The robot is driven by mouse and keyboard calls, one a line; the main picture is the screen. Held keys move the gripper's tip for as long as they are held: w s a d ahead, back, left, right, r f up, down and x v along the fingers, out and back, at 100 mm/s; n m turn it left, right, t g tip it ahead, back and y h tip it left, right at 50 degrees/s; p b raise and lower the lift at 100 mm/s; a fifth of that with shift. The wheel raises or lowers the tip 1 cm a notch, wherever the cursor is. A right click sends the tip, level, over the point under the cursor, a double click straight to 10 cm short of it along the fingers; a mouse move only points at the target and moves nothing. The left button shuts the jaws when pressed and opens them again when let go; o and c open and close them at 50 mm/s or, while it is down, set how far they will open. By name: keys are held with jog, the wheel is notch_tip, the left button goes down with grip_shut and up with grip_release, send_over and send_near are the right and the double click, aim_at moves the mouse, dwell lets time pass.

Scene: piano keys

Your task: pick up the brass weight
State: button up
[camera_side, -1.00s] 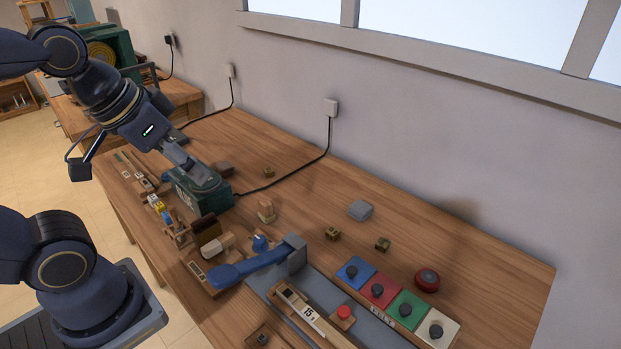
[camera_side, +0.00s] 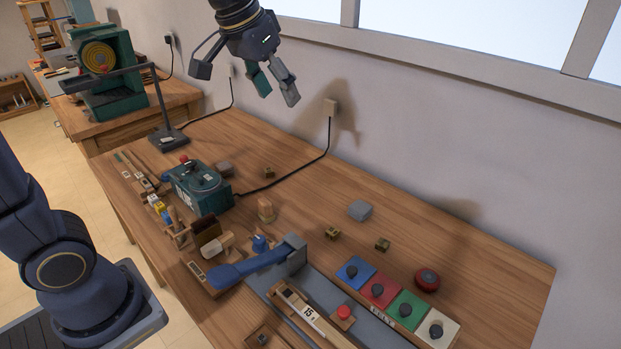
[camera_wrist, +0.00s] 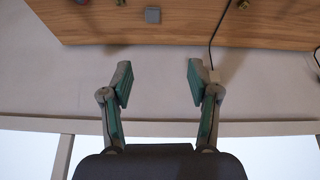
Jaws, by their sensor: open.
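Several small brass-coloured pieces stand on the wooden bench in the side view: one near the back (camera_side: 269,172), one mid-bench (camera_side: 332,233) and one to its right (camera_side: 382,244). I cannot tell which is the brass weight; they are too small to tell apart. In the wrist view a small brass-coloured piece (camera_wrist: 243,5) shows at the top edge beside the cable. My gripper (camera_side: 277,90) is open and empty, high above the back of the bench near the wall. In the wrist view its fingers (camera_wrist: 160,78) are spread apart with only wall between them.
A grey block (camera_side: 360,210) lies near the brass pieces. A green box (camera_side: 198,187) with a black cable, a blue lever (camera_side: 247,268), coloured knob panels (camera_side: 395,300) and a red round button (camera_side: 427,279) crowd the bench. A dark lamp-like stand (camera_side: 168,138) rises at the back left.

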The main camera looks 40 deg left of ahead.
jog(key=w+d+f+g, duration=0.1)
jog(key=w+f, duration=0.5)
jog(key=w, duration=0.3)
jog(key=g, duration=0.4)
send_over(333, 231)
notch_tip(333, 231, down, 29)
jog(key=shift+r, duration=0.2)
jog(key=shift+f, duration=3.1)
jog(key=c, duration=0.9)
